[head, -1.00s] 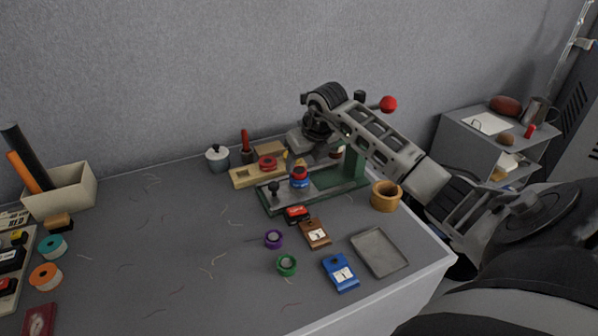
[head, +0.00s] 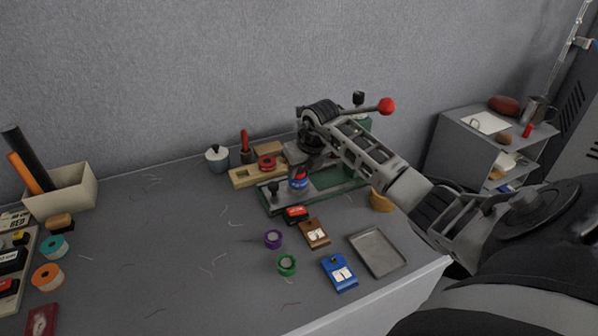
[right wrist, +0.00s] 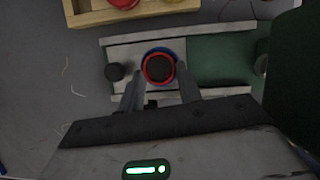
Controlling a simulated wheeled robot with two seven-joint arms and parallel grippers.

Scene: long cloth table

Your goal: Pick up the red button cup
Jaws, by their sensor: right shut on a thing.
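The red button cup (head: 299,179) sits with a blue ring around or under it on the metal plate of the green press. In the right wrist view the cup (right wrist: 158,68) shows as a red rim with a dark inside, framed by blue. My right gripper (head: 301,173) has come down over it from above. Its two fingers (right wrist: 160,88) are shut on the cup, one on each side. In the head view the gripper hides part of the cup's top. I cannot tell whether the cup is lifted off the plate. My left gripper is not in view.
A dark knob (head: 273,187) stands on the plate left of the cup. A wooden holder (head: 243,177) with another red piece (head: 267,163) is close behind. The press lever (head: 386,106) rises behind my right arm. Front right lie small boxes and a metal tray (head: 379,251).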

